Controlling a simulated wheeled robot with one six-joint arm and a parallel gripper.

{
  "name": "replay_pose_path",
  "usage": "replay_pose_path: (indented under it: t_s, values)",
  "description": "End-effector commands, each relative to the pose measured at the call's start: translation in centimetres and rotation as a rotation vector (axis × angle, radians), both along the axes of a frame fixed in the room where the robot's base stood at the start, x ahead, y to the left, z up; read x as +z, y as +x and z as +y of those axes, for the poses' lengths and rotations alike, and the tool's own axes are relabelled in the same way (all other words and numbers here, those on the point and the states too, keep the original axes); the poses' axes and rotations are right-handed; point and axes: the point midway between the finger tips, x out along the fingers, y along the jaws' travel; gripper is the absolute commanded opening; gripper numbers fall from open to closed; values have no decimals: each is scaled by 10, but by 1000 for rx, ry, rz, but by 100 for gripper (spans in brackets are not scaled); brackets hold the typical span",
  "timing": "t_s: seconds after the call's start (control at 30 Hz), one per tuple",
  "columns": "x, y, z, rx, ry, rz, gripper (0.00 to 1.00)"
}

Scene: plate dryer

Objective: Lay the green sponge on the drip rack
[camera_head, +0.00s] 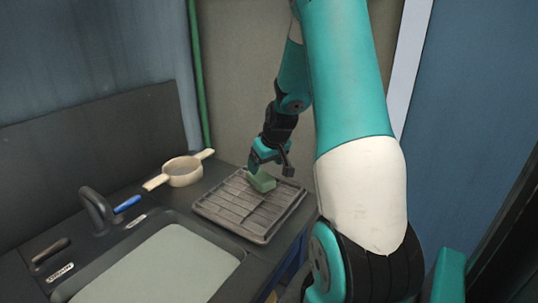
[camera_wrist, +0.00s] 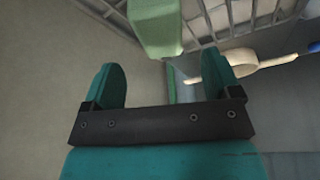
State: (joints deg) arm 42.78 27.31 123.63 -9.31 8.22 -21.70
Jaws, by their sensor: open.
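The green sponge (camera_head: 262,182) is at the back edge of the dark slatted drip rack (camera_head: 225,211) and appears to rest on it. My gripper (camera_head: 258,163) is right by the sponge's upper left side. In the wrist view, my gripper (camera_wrist: 160,76) has its two teal fingers spread with nothing between them. The sponge (camera_wrist: 155,28) shows just beyond the fingertips, partly cut off by the top edge, with the rack's slats (camera_wrist: 206,26) behind it. Whether a finger touches the sponge is hard to tell.
A cream two-handled strainer (camera_head: 182,173) stands on the counter left of the rack. A sink basin (camera_head: 165,268), a dark faucet (camera_head: 96,208) with a blue lever (camera_head: 127,204) lie in front left. A wall stands close behind the rack.

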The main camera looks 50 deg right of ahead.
Motion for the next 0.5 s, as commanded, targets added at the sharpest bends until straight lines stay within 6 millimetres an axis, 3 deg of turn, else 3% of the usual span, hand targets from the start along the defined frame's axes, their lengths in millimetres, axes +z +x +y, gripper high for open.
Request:
replay_pose_path:
  t_s: [0.2, 0.5]
  values:
    - [35, -14, 4, -2, -2, -1, 83]
    - [48, -16, 13, 13, 5, 0, 83]
